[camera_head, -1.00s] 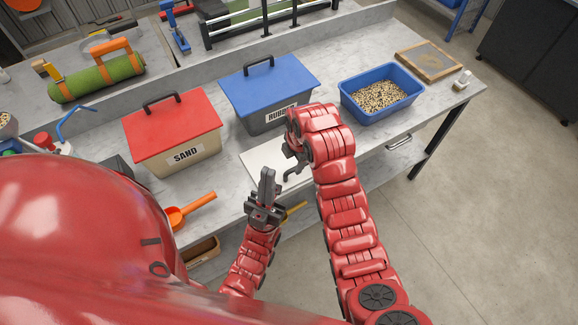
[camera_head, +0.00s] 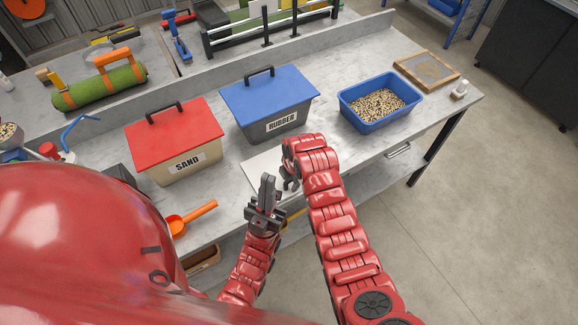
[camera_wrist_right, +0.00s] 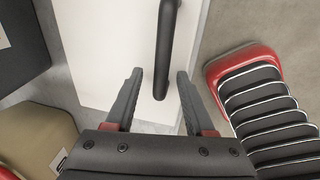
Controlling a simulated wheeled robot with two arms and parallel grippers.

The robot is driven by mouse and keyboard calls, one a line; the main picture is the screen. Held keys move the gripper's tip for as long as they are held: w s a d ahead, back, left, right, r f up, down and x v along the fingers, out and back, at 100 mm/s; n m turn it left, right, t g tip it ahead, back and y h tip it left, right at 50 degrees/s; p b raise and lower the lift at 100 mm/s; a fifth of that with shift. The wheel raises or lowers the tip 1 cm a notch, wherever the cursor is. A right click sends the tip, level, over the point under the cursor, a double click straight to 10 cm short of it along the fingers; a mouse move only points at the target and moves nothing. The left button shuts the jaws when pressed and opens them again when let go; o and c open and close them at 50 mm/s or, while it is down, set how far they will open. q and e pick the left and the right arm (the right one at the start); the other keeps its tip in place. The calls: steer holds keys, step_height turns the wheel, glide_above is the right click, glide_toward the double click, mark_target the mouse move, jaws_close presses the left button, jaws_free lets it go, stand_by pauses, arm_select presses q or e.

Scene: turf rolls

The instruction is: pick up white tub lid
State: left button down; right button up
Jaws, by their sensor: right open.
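The white tub lid (camera_head: 260,166) lies flat at the table's near edge, in front of the blue-lidded tub. My right arm and gripper hide part of it. In the right wrist view the white lid (camera_wrist_right: 110,50) fills the upper middle, with its black bar handle (camera_wrist_right: 167,45) running up the picture. My right gripper (camera_wrist_right: 160,78) is open, with one finger on each side of the handle's lower end. I see no contact between fingers and handle. My left gripper (camera_head: 268,188) is left of the right one, near the lid's front edge; its finger gap is unclear.
A sand tub with red lid (camera_head: 173,132) and a rubber tub with blue lid (camera_head: 268,92) stand behind the lid. A blue bin of pellets (camera_head: 350,112) is at right. An orange scoop (camera_head: 192,218) lies at left.

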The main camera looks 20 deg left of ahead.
jaws_close()
stand_by(0.5)
